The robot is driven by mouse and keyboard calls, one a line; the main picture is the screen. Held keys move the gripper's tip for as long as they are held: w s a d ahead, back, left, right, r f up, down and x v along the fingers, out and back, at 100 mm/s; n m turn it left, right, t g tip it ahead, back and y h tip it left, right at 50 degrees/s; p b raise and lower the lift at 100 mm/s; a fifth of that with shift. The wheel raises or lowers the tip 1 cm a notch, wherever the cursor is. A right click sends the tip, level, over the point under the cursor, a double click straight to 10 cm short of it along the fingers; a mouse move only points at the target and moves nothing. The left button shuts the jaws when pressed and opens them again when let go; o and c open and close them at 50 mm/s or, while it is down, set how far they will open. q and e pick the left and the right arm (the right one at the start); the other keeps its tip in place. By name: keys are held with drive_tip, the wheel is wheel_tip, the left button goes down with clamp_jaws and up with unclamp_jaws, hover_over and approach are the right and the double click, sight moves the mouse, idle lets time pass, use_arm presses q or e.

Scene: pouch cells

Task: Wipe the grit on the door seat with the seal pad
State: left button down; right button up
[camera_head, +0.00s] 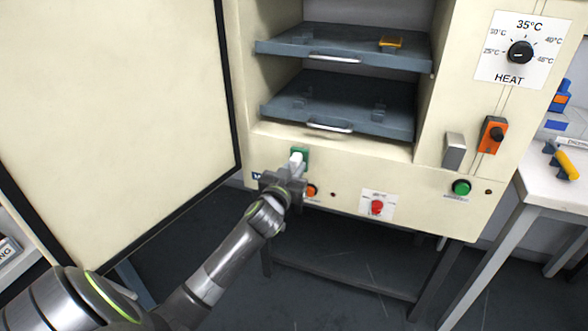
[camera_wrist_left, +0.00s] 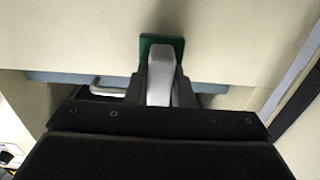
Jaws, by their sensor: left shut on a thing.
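My left gripper (camera_head: 291,176) is shut on the pale grey handle of the seal pad, at the lower front of the cream cabinet. The pad's green face (camera_head: 305,153) is on the front strip below the cabinet opening. It looks close to or against that strip; I cannot tell whether it touches. In the left wrist view the green pad (camera_wrist_left: 147,44) and its grey handle (camera_wrist_left: 160,85) show between the fingers. The door seat (camera_head: 350,147) is the cream rim around the opening. I cannot make out grit on it. My right gripper is out of view.
The cabinet door (camera_head: 110,110) stands open at left. Two grey trays (camera_head: 345,60) (camera_head: 340,108) sit inside, the upper bearing an orange-yellow piece (camera_head: 390,42). A red knob (camera_head: 377,207), green button (camera_head: 461,187) and orange switch (camera_head: 492,135) are on the front. A white table (camera_head: 545,185) stands at right.

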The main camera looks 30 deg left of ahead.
use_arm(q)
drive_tip(key=shift+b+x, duration=0.3)
drive_tip(key=shift+x, duration=0.7)
drive_tip(key=shift+w+d, duration=0.2)
drive_tip(key=shift+d, duration=0.75)
drive_tip(key=shift+w+d, duration=0.2)
drive_tip(key=shift+d, duration=0.8)
drive_tip(key=shift+w, duration=0.15)
drive_tip(key=shift+s+a+r, duration=0.1)
drive_tip(key=shift+s+a, duration=0.1)
drive_tip(key=shift+a, duration=0.8)
drive_tip(key=shift+s+a, duration=0.2)
drive_tip(key=shift+a, duration=0.8)
drive_tip(key=shift+s, duration=0.1)
